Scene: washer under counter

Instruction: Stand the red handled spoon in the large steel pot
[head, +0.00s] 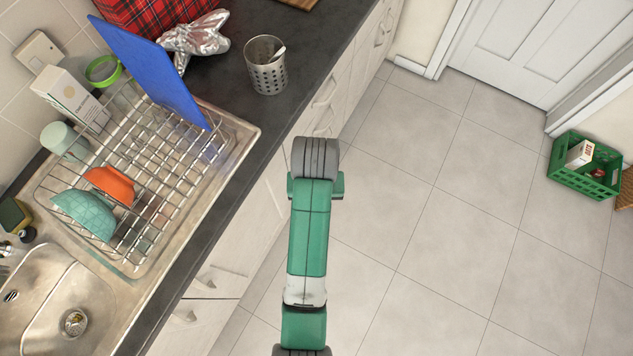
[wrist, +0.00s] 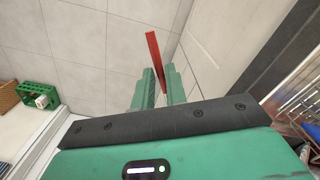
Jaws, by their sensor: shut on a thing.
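My gripper (wrist: 161,88) is shut on the red handle of the spoon (wrist: 153,50) in the wrist view. The red part sticks out past the fingertips; the rest of the spoon is hidden. In the head view my arm reaches out over the floor beside the counter, and the fingers and the spoon are hidden behind it. No large steel pot shows clearly in either view. A perforated steel cylinder (head: 264,72) with a pale utensil in it stands on the dark counter, left of and beyond my arm.
A wire dish rack (head: 150,205) holds a blue board (head: 150,68), an orange bowl (head: 110,184) and a teal bowl (head: 84,214) beside the sink (head: 40,300). A green crate (head: 582,180) sits on the floor at the right. The floor between is clear.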

